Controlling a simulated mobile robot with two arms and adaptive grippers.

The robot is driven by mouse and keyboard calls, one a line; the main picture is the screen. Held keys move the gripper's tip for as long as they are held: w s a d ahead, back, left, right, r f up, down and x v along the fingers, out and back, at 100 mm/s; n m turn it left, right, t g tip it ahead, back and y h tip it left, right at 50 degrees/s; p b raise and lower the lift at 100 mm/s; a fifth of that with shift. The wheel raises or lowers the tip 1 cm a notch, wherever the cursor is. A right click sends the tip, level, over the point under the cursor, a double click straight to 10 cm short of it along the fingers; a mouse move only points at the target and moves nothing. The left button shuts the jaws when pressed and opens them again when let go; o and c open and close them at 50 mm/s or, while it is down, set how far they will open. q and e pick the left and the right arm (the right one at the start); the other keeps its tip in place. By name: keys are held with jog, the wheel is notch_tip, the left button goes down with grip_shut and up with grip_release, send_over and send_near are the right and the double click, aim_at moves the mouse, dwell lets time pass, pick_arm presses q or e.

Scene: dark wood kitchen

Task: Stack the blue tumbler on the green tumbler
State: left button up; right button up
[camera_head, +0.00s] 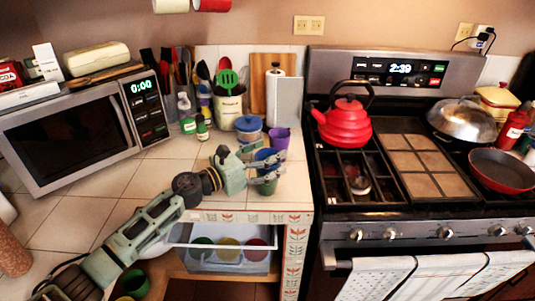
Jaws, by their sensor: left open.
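The blue tumbler (264,155) is upright near the counter's front right corner. A green tumbler (267,188) shows directly below it, and the blue one appears to sit in or on it. My left gripper (274,166) is open, with its fingers at the blue tumbler and partly hiding where the two tumblers meet. I cannot tell whether the fingers touch it. My right gripper is not in view.
A purple cup (281,136) and a blue-lidded jar (248,128) stand just behind. An open drawer (180,236) below holds green, yellow and red cups. The microwave (70,136) stands left, the stove (436,190) right. Tiles left of the gripper are clear.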

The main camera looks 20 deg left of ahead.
pick_arm(q)
jog(key=shift+a+f, duration=0.1)
jog(key=shift+f, duration=0.3)
jog(key=shift+w+r, duration=0.1)
jog(key=shift+r+p, duration=0.3)
jog(key=shift+p, duration=0.1)
jog(key=shift+r+p, duration=0.45)
jog(key=shift+r, duration=0.05)
jog(key=b+v, duration=0.4)
jog(key=v, duration=0.8)
jog(key=shift+f, duration=0.1)
